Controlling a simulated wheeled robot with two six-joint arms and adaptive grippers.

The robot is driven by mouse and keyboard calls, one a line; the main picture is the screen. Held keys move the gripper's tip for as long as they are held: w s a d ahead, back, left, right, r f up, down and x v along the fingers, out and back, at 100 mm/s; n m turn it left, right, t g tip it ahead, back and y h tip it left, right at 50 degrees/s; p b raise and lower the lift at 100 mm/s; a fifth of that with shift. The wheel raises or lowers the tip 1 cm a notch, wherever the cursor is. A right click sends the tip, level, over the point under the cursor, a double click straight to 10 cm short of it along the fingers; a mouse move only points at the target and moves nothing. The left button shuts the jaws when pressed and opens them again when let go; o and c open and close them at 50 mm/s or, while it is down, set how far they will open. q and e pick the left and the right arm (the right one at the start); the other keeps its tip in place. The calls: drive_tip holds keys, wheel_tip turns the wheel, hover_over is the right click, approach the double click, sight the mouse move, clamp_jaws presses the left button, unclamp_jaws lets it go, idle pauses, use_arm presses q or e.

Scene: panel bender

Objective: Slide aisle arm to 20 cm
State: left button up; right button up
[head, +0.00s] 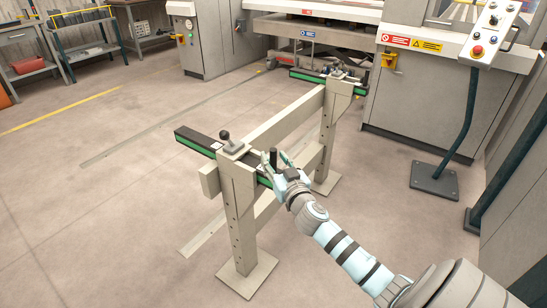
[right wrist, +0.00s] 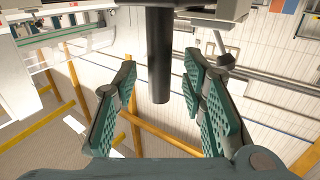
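The beige support stand (head: 285,122) carries two dark sliding arms with green stripes. The nearer one, on the side away from the machine, appears to be the aisle arm (head: 195,141); it sticks out to both sides of its post. A black ball-topped clamp lever (head: 225,138) stands on that post. My right gripper (head: 274,160) is at the arm's right end, around its upright black handle (head: 273,156). In the right wrist view the dark handle (right wrist: 159,55) hangs between the two green-padded fingers, with gaps on both sides. My left gripper is out of view.
The far arm (head: 308,76) sits on the other post near the machine (head: 315,31). A control pendant (head: 492,32) on a floor stand (head: 435,179) is at the right. A workbench (head: 30,59) is at the far left. The floor left of the stand is clear.

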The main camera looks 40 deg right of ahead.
drive_tip(key=shift+x, duration=0.95)
clamp_jaws()
